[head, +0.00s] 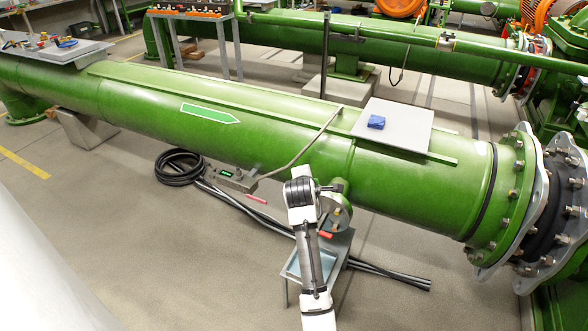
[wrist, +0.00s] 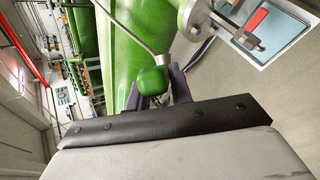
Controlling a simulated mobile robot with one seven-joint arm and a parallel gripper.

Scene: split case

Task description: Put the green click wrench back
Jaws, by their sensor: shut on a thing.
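In the wrist view my gripper (wrist: 156,88) has its dark fingers shut on a rounded green piece, which I take to be the green click wrench (wrist: 153,79). In the head view my arm stands in front of the big green pipe, and the fingers and the wrench cannot be made out.
A grey-blue tray (head: 293,266) stands low beside my arm, near a flanged stub with a red-handled part (wrist: 257,20). A grey box (head: 238,181) with a green patch sits by the pipe (head: 150,100). Hoses (head: 180,168) lie on the floor. A blue item (head: 376,122) rests on a plate.

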